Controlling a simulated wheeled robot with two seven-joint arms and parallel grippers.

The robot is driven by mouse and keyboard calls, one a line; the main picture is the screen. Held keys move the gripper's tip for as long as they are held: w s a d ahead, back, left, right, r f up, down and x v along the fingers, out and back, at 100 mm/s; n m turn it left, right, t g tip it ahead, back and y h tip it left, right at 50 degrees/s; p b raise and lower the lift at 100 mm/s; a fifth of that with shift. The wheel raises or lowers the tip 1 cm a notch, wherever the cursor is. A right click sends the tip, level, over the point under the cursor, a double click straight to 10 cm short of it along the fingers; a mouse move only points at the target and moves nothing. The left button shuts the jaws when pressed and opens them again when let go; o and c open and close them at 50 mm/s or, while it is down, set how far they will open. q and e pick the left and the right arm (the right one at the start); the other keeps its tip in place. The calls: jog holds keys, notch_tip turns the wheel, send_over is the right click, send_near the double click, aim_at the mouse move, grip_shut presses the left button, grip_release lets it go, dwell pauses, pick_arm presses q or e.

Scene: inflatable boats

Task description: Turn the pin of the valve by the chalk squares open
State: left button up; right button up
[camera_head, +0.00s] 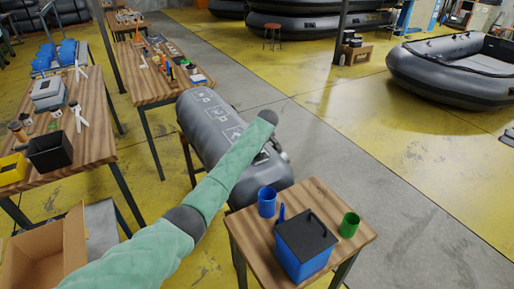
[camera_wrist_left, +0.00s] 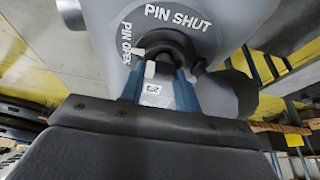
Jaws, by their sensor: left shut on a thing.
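The grey inflatable tube (camera_head: 205,125) lies on a stand in the head view, with white chalk squares drawn on its top. In the left wrist view the valve (camera_wrist_left: 175,45) sits in grey fabric marked PIN SHUT above and PIN OPEN at the left. My left gripper (camera_wrist_left: 155,88) has its blue fingers on both sides of the pale valve pin (camera_wrist_left: 150,72) and is shut on it. A small pale tab (camera_wrist_left: 138,53) shows beside PIN OPEN. My right gripper is out of view.
A small wooden table (camera_head: 345,225) in front holds a blue box with a black lid (camera_head: 305,240), a blue cup (camera_head: 267,202) and a green cup (camera_head: 349,225). Workbenches with tools stand at the left. Open floor lies to the right.

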pick_arm(q)
jog(key=shift+r, duration=0.1)
jog(key=o, duration=0.9)
jog(key=shift+c, duration=0.2)
jog(key=shift+o, duration=0.6)
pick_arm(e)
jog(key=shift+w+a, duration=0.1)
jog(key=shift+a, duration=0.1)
pick_arm(q)
jog(key=shift+s+d+r+b, duration=0.2)
jog(key=shift+r+b, duration=0.1)
jog(key=shift+r, duration=0.1)
jog(key=b+v, duration=0.2)
jog(key=v, duration=0.4)
jog(key=shift+r, duration=0.35)
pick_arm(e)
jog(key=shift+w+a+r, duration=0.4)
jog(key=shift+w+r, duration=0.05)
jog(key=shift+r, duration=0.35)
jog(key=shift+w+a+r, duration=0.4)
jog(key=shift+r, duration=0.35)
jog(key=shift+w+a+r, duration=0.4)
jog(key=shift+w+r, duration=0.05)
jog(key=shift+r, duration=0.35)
pick_arm(q)
jog(key=shift+s, duration=0.1)
